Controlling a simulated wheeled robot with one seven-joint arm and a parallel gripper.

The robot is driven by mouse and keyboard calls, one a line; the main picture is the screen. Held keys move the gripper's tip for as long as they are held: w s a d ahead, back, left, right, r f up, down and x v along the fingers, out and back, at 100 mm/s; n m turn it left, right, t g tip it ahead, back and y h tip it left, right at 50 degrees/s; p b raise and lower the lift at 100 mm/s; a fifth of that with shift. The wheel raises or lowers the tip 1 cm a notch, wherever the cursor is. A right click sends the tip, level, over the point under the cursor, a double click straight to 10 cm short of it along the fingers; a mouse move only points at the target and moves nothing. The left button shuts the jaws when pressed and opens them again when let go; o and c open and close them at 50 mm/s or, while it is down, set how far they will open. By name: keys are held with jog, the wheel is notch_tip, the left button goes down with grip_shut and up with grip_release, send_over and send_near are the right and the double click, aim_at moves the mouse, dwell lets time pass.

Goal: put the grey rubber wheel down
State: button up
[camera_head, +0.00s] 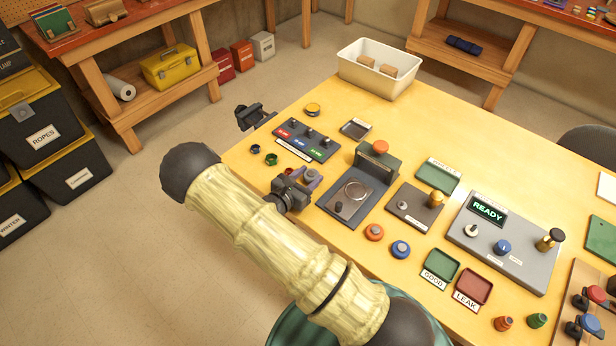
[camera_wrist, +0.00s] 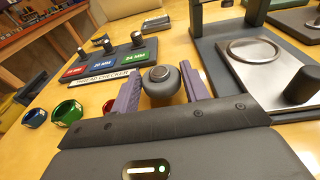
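The grey rubber wheel (camera_wrist: 160,84) sits between the two purple fingers of my gripper (camera_wrist: 160,86) in the wrist view, with a finger close against each side. It is round and dark grey with a lighter hub on top. In the head view the wheel (camera_head: 310,174) and my gripper (camera_head: 308,180) are by the table's front-left edge, left of the dark press-like stand (camera_head: 354,196). The wheel's underside is hidden, so I cannot tell whether it touches the yellow table (camera_head: 335,262).
The size-checker board (camera_head: 306,140) with several pegs lies behind my gripper. A green ring (camera_head: 271,159) and a blue ring (camera_head: 255,149) lie to the left.

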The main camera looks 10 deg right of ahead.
jog(key=o, duration=0.3)
jog(key=shift+f, duration=0.2)
jog(key=shift+r, duration=0.1)
jog(key=shift+r+p, duration=0.25)
jog(key=shift+p, duration=0.05)
jog(key=r+b+v, duration=0.1)
jog(key=v, duration=1.1)
jog(key=shift+b, duration=0.4)
